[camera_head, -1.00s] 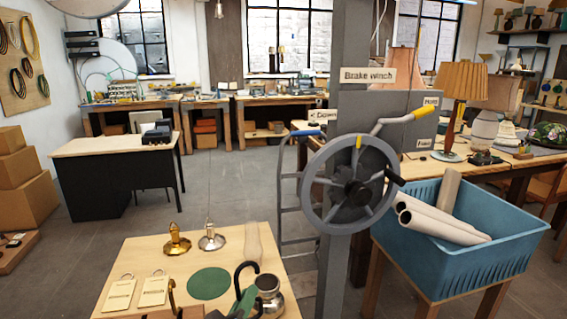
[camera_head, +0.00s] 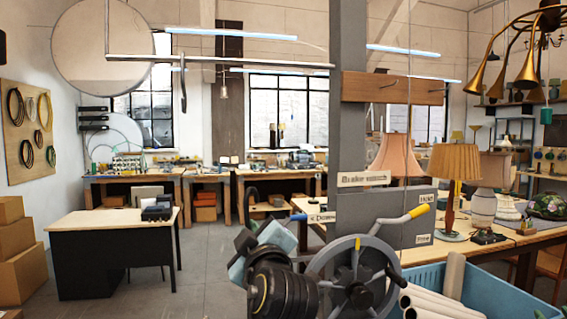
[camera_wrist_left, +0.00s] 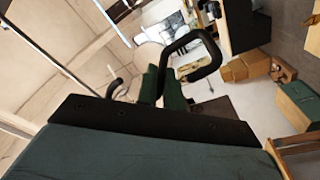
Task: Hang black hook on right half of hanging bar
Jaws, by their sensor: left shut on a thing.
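The black hook (camera_head: 251,205) is held upright in my left gripper, low in the middle of the head view. In the left wrist view its bent rod (camera_wrist_left: 205,44) rises from between the green fingertips of my left gripper (camera_wrist_left: 163,82), which are shut on it. A curved black end (camera_wrist_left: 115,88) shows beside them. The hanging bar (camera_head: 235,62) runs across the upper left of the head view, well above the gripper. A slim dark hook (camera_head: 183,90) hangs from the bar's left half. The right half is bare. My right gripper is not in view.
The brake winch wheel (camera_head: 355,280) on a grey post (camera_head: 348,120) stands close to the right of my left wrist. A blue bin (camera_head: 520,285) with rolled tubes is further right. A round disc (camera_head: 100,45) is behind the bar's left end.

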